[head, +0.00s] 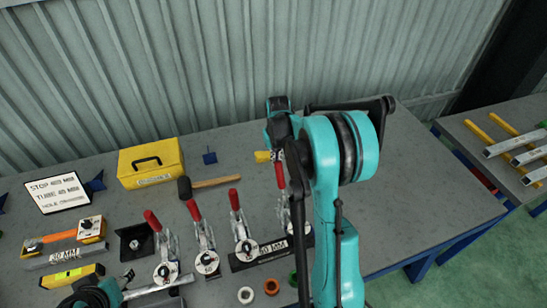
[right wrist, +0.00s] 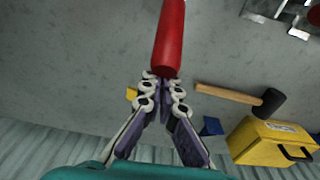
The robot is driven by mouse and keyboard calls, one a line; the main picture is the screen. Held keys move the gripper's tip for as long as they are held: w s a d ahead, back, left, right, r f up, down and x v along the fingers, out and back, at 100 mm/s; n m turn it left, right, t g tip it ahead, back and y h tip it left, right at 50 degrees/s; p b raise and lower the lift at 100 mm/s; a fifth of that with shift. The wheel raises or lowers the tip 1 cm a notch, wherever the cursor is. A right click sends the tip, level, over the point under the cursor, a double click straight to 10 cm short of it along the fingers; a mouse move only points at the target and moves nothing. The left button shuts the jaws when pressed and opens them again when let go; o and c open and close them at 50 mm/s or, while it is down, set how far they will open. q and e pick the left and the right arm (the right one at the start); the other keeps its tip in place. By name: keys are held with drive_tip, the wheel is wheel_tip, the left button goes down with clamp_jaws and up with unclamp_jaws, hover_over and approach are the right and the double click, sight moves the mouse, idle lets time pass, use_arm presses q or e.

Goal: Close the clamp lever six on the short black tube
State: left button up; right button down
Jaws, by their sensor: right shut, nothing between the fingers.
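A row of toggle clamps with red-handled levers stands on the grey bench; the levers point up, tilted slightly left. The rightmost red lever (head: 280,176) is partly hidden by my right arm, and its clamp body (head: 284,218) shows beside the arm. My right gripper (right wrist: 162,82) is shut and empty, its fingertips at the end of a red lever handle (right wrist: 168,40); I cannot tell whether they touch. In the head view the right fingers are mostly hidden. My left arm shows only partly at the bottom left, its fingers unclear. I cannot make out the short black tube or clamp numbers.
Other clamps (head: 240,225) stand to the left. A hammer (head: 215,182) and yellow toolbox (head: 150,163) lie behind them. Small rings (head: 271,286) lie in front. The bench (head: 430,205) is clear to the right. A corrugated wall stands behind.

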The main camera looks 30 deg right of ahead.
sight(279, 168)
drive_tip(key=shift+g, duration=0.5)
drive_tip(key=s, duration=0.2)
drive_tip(key=s+a, duration=0.1)
drive_tip(key=s, duration=0.1)
drive_tip(key=shift+a+f, duration=0.1)
drive_tip(key=shift+f, duration=0.2)
drive_tip(key=shift+s+a+r, duration=0.2)
drive_tip(key=shift+s, duration=0.4)
drive_tip(key=shift+s+a+r, duration=0.15)
drive_tip(key=shift+s+r, duration=0.05)
drive_tip(key=shift+s, duration=0.4)
drive_tip(key=shift+w+d+f, duration=0.1)
drive_tip(key=shift+d, duration=0.15)
drive_tip(key=shift+w+d+p, duration=0.1)
drive_tip(key=shift+d+p, duration=0.05)
drive_tip(key=shift+p, duration=0.2)
wheel_tip(279, 168, up, 8)
drive_tip(key=p, duration=0.5)
drive_tip(key=shift+w+r, duration=0.15)
drive_tip(key=shift+r, duration=0.05)
drive_tip(key=shift+a, duration=0.2)
